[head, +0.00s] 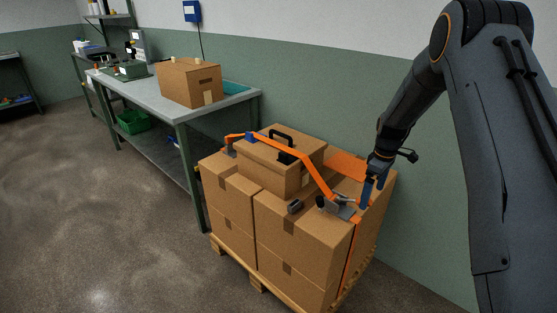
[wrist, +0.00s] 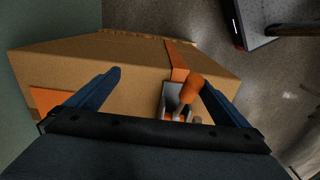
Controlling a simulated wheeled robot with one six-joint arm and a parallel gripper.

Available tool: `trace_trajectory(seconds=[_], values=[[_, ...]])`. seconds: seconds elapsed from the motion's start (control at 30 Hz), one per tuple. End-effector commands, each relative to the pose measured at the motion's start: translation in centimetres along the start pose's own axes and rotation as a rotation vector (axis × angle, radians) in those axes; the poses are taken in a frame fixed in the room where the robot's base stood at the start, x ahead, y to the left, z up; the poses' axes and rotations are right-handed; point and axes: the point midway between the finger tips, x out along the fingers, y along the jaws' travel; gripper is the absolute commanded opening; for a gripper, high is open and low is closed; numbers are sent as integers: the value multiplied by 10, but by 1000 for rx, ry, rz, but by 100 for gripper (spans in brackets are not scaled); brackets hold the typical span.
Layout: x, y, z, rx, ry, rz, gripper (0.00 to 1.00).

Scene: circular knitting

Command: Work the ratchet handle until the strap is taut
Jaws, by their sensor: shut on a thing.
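The orange strap (head: 316,177) runs over the top carton (head: 262,170) and down to the metal ratchet (head: 343,209) on the near right top of the stacked boxes. A strap length also hangs down the stack's side. In the wrist view the ratchet (wrist: 174,98) shows with its orange-gripped handle (wrist: 193,88). My gripper (head: 371,195) is down beside the ratchet, fingers pointing downward. In the wrist view its blue fingers (wrist: 160,85) stand wide, with the handle between them, close against the right finger. The exact contact is partly hidden.
The cartons (head: 290,236) stand on a wooden pallet (head: 257,284). A black handle (head: 281,134) sits on the top carton. A workbench (head: 165,104) carrying another carton (head: 190,82) stands behind left. The wall is close on the right; the floor at left is clear.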

Motion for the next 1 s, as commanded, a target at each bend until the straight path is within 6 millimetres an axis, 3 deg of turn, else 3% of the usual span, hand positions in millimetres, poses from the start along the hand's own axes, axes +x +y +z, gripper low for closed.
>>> trace_trajectory(seconds=[0.03,0.4,0.83,1.0], values=[[-18,16,2,-1,11,35,82],[-52,17,5,1,11,35,82],[-59,18,5,1,10,34,82],[-75,18,7,6,11,34,82]])
